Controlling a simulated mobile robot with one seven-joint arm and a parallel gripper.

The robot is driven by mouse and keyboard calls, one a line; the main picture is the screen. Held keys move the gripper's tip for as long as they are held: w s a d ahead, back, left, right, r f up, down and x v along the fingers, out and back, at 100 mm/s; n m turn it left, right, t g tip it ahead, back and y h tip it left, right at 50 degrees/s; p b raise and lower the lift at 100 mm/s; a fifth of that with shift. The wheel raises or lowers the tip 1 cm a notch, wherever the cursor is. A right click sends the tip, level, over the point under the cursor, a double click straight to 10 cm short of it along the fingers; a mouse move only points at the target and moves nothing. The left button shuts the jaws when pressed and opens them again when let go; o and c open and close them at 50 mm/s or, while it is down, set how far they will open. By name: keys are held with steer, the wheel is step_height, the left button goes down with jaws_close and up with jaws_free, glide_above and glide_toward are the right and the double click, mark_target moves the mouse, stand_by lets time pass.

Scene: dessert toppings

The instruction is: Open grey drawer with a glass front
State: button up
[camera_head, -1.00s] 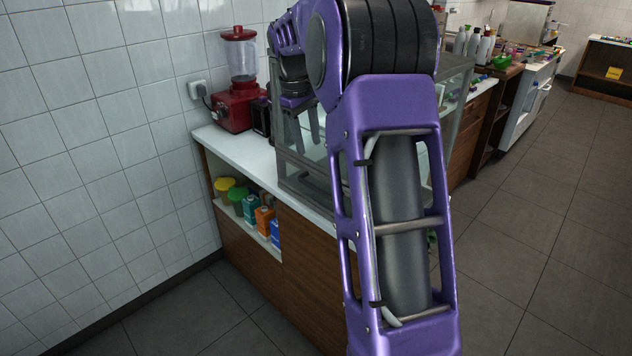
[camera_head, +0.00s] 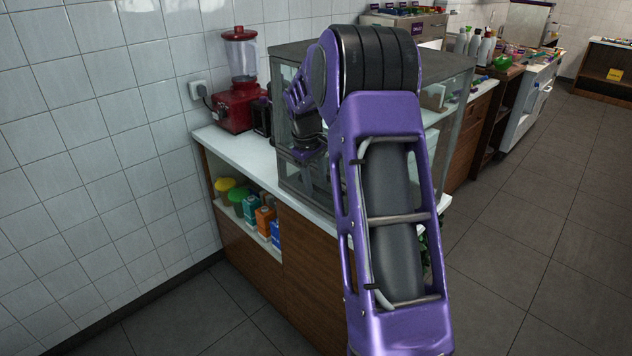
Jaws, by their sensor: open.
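A grey-framed case with glass panes (camera_head: 445,54) stands on the white counter, behind my arm. It is the only grey, glass-fronted piece I make out clearly. My arm covers much of its front, so I cannot tell a drawer edge or handle, or how far anything is open. My gripper (camera_head: 316,170) points down in front of the left part of the glass. Its fingers are small and dark against the case, and it is open with nothing seen in it. I cannot tell whether it touches the case.
The white counter (camera_head: 232,149) carries a red blender (camera_head: 238,85) left of the case. Tubs with yellow and green lids and several cartons sit on the open shelf below. Bottles (camera_head: 484,47) stand on a farther counter. The floor at right is clear.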

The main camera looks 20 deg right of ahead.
steer(key=shift+c, duration=0.3)
jaws_close()
stand_by(1.1)
